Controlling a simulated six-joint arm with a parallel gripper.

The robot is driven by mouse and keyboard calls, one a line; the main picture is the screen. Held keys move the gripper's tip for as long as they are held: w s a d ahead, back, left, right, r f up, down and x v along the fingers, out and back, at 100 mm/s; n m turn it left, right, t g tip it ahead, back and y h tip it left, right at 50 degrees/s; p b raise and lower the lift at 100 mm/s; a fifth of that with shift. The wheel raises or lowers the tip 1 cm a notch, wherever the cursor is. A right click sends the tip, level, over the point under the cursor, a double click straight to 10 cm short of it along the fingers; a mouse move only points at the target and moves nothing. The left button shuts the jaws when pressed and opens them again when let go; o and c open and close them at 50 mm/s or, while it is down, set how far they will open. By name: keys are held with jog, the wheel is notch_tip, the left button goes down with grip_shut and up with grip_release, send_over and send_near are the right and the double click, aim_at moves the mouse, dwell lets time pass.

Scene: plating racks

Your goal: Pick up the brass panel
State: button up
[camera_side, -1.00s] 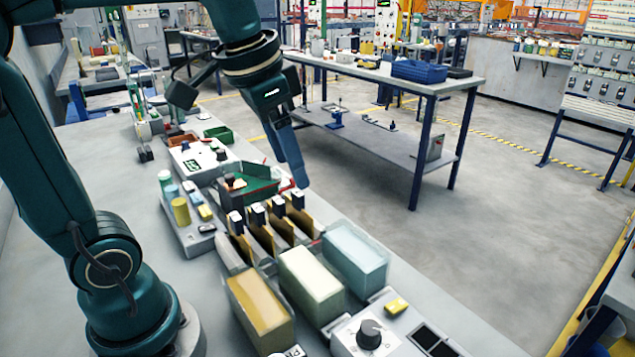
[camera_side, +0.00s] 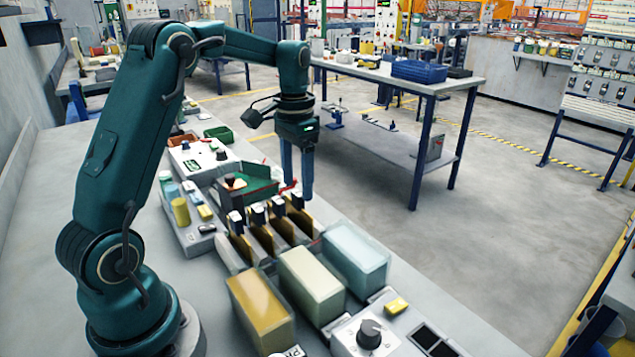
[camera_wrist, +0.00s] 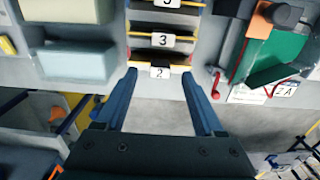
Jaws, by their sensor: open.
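Several brass panels (camera_side: 264,240) stand upright side by side in a rack, each with a dark clip and white cap on top. In the wrist view the panels show as thin yellow edges (camera_wrist: 140,34) with white number tags, including "3" and "2". My gripper (camera_side: 298,190) is open and empty, pointing straight down by the rack's far right end. In the wrist view my gripper (camera_wrist: 159,74) has the "2" tag (camera_wrist: 160,72) between its two blue fingertips in the picture. How far the fingertips are above that panel I cannot tell.
Amber (camera_side: 262,310), pale green (camera_side: 312,283) and light blue (camera_side: 355,257) tanks stand in front of the rack.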

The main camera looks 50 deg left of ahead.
aim_at(298, 215)
jog(key=shift+f, duration=1.1)
grip_shut()
dwell(0.7)
